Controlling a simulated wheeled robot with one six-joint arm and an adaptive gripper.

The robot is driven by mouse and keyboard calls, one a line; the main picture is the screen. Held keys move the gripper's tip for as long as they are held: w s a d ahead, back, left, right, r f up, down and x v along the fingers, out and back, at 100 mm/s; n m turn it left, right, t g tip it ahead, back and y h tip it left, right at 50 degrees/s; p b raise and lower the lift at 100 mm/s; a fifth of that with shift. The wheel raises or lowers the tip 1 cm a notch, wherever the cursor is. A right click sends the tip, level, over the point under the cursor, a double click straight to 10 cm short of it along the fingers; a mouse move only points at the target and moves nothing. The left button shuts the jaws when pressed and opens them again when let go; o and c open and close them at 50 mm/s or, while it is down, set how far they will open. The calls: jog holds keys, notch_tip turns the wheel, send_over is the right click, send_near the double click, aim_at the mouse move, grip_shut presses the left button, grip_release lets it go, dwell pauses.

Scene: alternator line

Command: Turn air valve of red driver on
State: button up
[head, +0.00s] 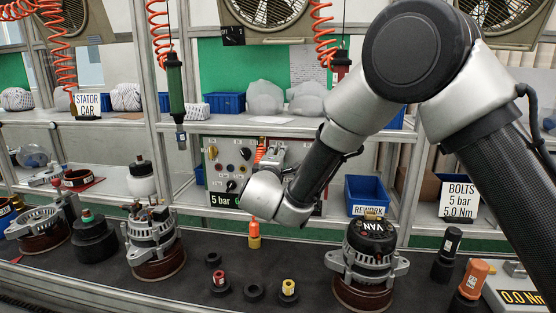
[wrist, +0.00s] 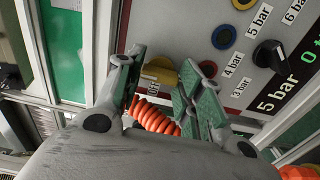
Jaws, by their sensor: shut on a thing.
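A control panel (head: 225,160) with knobs and a "5 bar" label stands on the shelf behind the bench. The wrist view shows its face (wrist: 222,88) close up, with yellow, blue and red rings. A yellow valve handle (wrist: 160,73) lies near the red ring (wrist: 208,69), beside an "OFF" label (wrist: 153,89). My gripper (wrist: 162,66) has a finger on either side of the handle and is shut on it. The right finger covers part of the handle. In the head view, my wrist hides the handle. The red driver (head: 341,66) hangs from an orange coil, partly hidden by my arm.
An orange coiled hose (wrist: 155,117) runs just below my fingers. A green driver (head: 175,90) hangs left of the panel. A blue REWORK bin (head: 366,197) stands right of it. Alternators (head: 152,240) and small parts stand on the bench (head: 215,285) below my arm.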

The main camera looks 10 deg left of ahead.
jog(key=shift+f, duration=0.1)
jog(key=o, duration=1)
jog(key=s, duration=1.2)
jog(key=shift+d, duration=0.35)
